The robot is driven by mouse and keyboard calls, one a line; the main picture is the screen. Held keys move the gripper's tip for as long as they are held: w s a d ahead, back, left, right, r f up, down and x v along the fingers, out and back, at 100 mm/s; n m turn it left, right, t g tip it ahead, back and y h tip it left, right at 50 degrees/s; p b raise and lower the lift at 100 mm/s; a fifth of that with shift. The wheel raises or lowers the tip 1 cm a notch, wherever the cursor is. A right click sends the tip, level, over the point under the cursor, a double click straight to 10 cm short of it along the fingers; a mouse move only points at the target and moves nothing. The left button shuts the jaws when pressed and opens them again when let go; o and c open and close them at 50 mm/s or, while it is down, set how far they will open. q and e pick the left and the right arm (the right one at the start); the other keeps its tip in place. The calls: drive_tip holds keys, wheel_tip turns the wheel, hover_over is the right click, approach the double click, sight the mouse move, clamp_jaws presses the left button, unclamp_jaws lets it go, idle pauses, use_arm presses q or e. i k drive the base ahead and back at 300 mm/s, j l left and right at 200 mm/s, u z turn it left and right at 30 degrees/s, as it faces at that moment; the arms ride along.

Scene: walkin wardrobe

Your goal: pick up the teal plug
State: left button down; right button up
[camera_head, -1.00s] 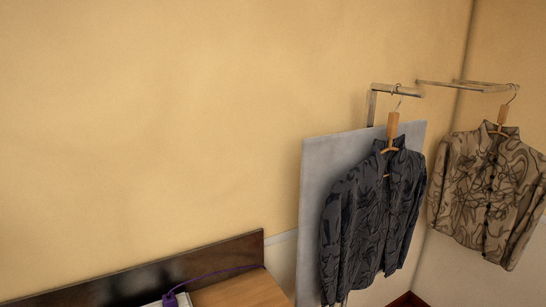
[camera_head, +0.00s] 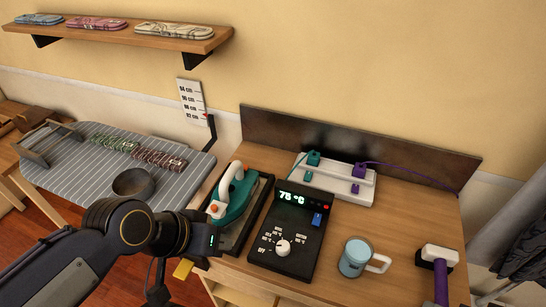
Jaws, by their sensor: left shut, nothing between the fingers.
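The teal plug (camera_head: 313,158) sits upright in the white power strip (camera_head: 338,180) at the back of the wooden desk, left of a purple plug (camera_head: 359,169). A teal cord runs from it. My left arm comes in from the lower left. My left gripper (camera_head: 160,290) is low in the picture, shut and empty, in front of the desk and well apart from the plug. Its fingertips are hard to make out. My right gripper is not in view.
A teal iron (camera_head: 234,197) on a dark tray and a black control box (camera_head: 291,235) reading 75 °C stand before the strip. A mug (camera_head: 355,258) and a purple-handled tool (camera_head: 440,270) are at right. A striped ironing board (camera_head: 65,178) is at left. A shelf (camera_head: 140,37) hangs above.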

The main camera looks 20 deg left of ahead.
sight(313, 159)
drive_tip(key=u, duration=0.35)
drive_tip(key=j+u, duration=0.2)
drive_tip(key=j, duration=0.25)
drive_tip(key=i+j+u, duration=0.2)
drive_tip(key=j, duration=0.2)
drive_tip(key=j+u, duration=0.2)
drive_tip(key=j, duration=0.2)
